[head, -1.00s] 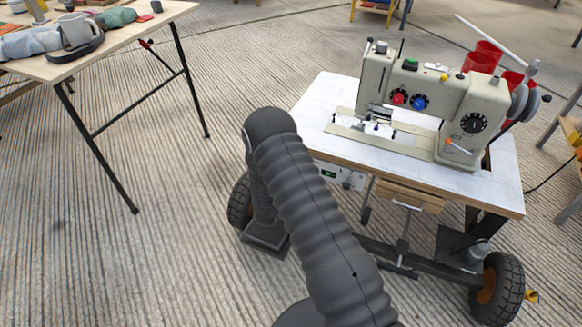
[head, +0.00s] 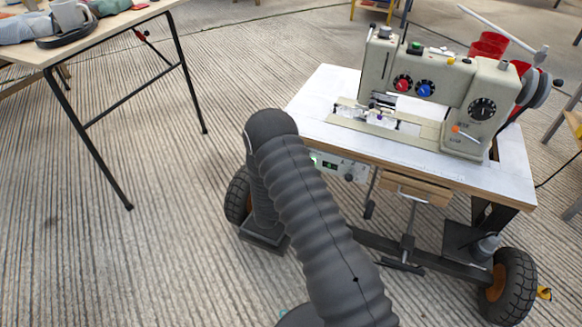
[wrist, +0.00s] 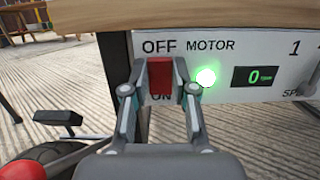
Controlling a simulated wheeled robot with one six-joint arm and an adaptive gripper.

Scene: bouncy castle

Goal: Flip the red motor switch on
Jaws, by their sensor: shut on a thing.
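The red motor switch (wrist: 160,75) is on a white control panel (wrist: 222,62) under the table edge in the wrist view. "OFF" is printed above the switch and "ON" below it, partly hidden by my gripper. My gripper (wrist: 160,88) is shut on the red switch, one fingertip on each side. In the head view part of the panel (head: 338,167) shows, but my arm hides the switch and gripper.
A sewing machine (head: 440,95) stands on a white-topped wheeled table (head: 325,95). A black pedal or bracket (wrist: 57,117) is at left in the wrist view. A side table (head: 110,42) with a mug stands at upper left. Open ribbed floor (head: 150,250) lies left.

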